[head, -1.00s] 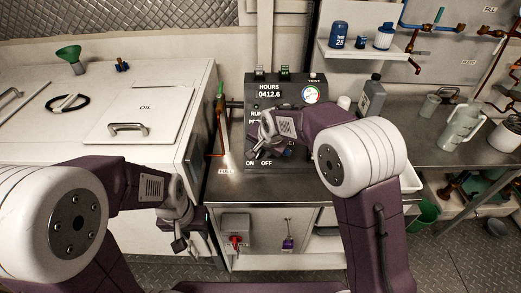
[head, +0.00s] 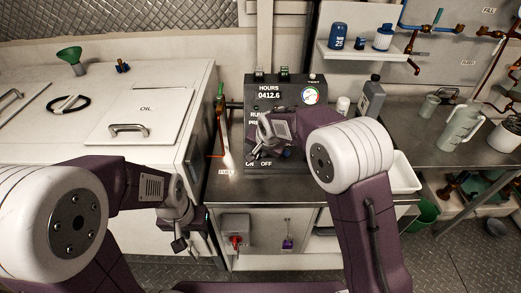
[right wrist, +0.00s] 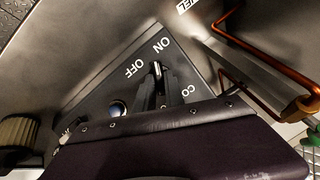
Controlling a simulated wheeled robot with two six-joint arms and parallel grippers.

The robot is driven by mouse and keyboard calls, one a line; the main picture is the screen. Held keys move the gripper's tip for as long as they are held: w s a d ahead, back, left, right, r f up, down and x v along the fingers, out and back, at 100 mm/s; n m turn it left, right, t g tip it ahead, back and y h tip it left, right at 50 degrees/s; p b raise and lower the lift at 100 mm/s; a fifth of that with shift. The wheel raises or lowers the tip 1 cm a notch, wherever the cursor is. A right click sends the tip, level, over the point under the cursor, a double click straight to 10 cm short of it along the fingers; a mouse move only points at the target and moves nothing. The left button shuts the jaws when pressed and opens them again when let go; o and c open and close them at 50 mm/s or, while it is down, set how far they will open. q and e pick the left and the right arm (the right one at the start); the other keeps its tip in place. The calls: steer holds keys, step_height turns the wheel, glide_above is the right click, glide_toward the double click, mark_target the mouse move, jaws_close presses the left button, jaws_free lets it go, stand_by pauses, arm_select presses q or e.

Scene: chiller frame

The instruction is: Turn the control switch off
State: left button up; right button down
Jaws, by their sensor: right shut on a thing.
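The control switch (right wrist: 157,69) shows in the right wrist view as a small lever with a pale tip on the dark control panel (head: 292,104). The ON and OFF labels lie just beyond its tip, and I cannot tell which one it is set to. My right gripper (head: 250,156) is at the lower left of the panel, over the ON label. In the right wrist view its dark fingers (right wrist: 154,88) are shut on the switch. My left gripper (head: 184,246) hangs low in front of the white cabinet, away from the panel; its jaws are too small to read.
The panel stands on a metal counter (head: 232,190). A copper pipe (head: 218,135) rises to its left. A grey bottle (head: 371,100) and a white tray (head: 405,176) are to its right. A red-handled switch box (head: 236,228) is below the counter.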

steer(key=shift+a+r+n+h+p, duration=0.15)
steer(key=shift+n+p, duration=0.15)
steer(key=shift+n, duration=0.25)
steer(key=shift+r+n+h+p, duration=0.15)
steer(key=shift+n+p, duration=0.15)
steer(key=shift+n, duration=0.25)
steer(key=shift+a+f+n+h, duration=0.15)
steer(key=shift+n+h, duration=0.35)
steer(key=shift+n, duration=0.7)
steer(key=shift+n+h+p, duration=0.3)
steer(key=shift+n+h, duration=0.1)
steer(key=shift+n, duration=0.7)
steer(key=shift+a+f+n+h, duration=0.15)
steer(key=shift+n+h, duration=0.35)
steer(key=shift+n, duration=0.9)
steer(key=c, duration=1.4)
jaws_free()
steer(key=shift+c, duration=0.2)
